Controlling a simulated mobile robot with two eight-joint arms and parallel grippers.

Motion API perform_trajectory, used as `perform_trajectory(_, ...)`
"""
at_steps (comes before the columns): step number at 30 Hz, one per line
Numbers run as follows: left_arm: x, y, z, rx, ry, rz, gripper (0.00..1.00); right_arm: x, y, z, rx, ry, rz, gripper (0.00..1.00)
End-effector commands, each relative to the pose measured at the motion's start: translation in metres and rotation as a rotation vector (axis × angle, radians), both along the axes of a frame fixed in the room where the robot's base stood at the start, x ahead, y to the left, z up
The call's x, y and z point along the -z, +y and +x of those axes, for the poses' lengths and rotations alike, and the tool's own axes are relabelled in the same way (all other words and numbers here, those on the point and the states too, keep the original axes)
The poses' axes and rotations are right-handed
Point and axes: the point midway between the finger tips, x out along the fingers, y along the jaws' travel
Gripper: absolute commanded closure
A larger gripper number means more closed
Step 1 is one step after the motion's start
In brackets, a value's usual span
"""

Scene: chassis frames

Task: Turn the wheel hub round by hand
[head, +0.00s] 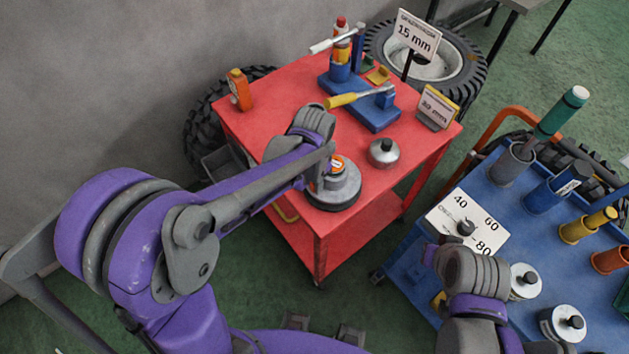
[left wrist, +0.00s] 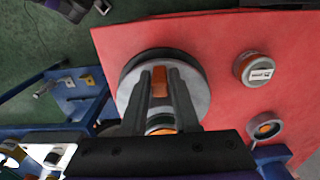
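The wheel hub (head: 335,196) is a round grey disc with a dark rim, lying flat on the red cart (head: 292,110) near its front corner. It also shows in the left wrist view (left wrist: 192,78). My left gripper (left wrist: 160,78) is directly over the hub. Its two fingers stand on either side of an orange block (left wrist: 160,88) in the middle of the disc; I cannot tell whether they touch it. In the head view, my left wrist hides part of the hub. My right arm shows at the lower right, but its fingers do not show.
A silver round container (head: 383,153) stands on the red cart beside the hub. Behind are a blue tool stand (head: 372,115), signs and an orange bottle (head: 239,89). A blue cart (head: 405,262) with cups and a dial panel (head: 465,215) is at the right. Tyres stand behind.

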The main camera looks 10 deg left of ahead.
Motion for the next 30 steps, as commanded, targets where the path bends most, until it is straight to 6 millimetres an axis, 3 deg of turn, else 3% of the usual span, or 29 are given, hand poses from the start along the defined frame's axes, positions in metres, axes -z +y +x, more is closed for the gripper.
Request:
perform_trajectory(1, -0.0001, 0.0, 0.0, 0.0, 0.0, 0.0, 0.82, 0.0, 0.0, 0.0, 0.0, 0.0, 0.0, 1.0)
perform_trajectory(4, -0.0001, 0.0, 0.0, 0.0, 0.0, 0.0, 1.0, 0.0, 0.0, 0.0, 0.0, 0.0, 0.0, 1.0)
perform_trajectory(30, -0.0004, 0.0, 0.0001, 0.0, 0.0, 0.0, 1.0, 0.0, 0.0, 0.0, 0.0, 0.0, 0.0, 1.0)
